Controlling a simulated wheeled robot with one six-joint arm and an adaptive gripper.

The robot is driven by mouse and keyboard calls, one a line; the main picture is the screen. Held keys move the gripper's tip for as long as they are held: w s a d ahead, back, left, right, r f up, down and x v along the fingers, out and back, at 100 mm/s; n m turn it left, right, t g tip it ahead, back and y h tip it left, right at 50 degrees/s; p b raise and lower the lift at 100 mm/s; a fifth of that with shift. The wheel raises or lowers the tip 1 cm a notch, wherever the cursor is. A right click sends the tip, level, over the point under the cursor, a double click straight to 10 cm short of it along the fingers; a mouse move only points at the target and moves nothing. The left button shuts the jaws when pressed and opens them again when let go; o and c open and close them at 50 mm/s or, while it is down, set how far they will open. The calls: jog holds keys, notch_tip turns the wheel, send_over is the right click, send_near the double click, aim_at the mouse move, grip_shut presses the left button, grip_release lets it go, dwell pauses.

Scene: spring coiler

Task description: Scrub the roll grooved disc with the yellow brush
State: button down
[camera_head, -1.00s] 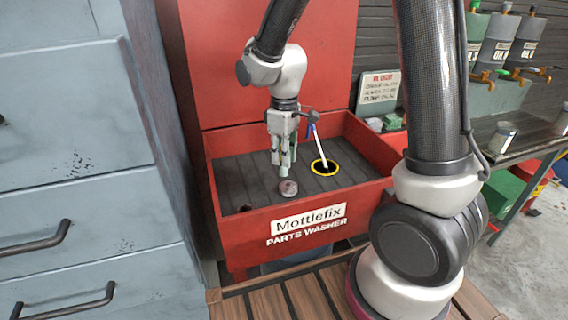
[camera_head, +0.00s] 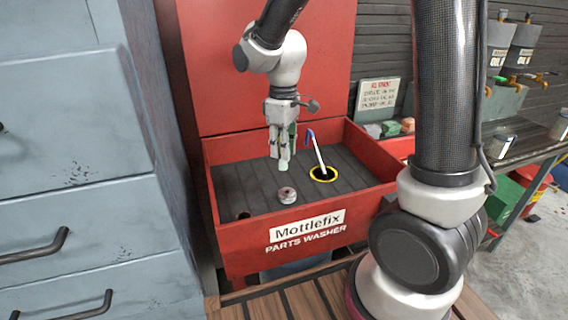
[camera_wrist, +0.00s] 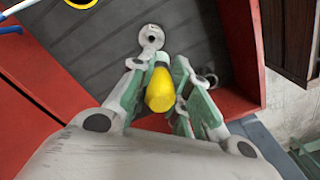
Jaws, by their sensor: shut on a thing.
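The grooved disc (camera_head: 287,195) is a small round grey piece with a centre hole. It lies on the dark ribbed floor of the red parts washer (camera_head: 221,232), near the front wall. It also shows in the wrist view (camera_wrist: 151,37), just beyond the fingertips. My gripper (camera_head: 284,163) points down above the disc, with a small gap between them in the head view. In the wrist view my gripper (camera_wrist: 158,68) is shut on the yellow brush (camera_wrist: 160,90), whose rounded yellow end faces the camera. The brush's far end is hidden. The head view shows no clear yellow in the fingers.
A white stick with a blue top (camera_head: 316,148) leans up from a yellow-ringed hole (camera_head: 333,178) right of the disc. A small round opening (camera_head: 244,215) is in the front left corner. A grey cabinet (camera_head: 85,180) stands close on the left. A bench (camera_head: 520,148) is at right.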

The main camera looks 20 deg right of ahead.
aim_at(283, 168)
jog(key=shift+f, duration=4.4)
jog(key=shift+f, duration=0.6)
jog(key=shift+d, duration=0.15)
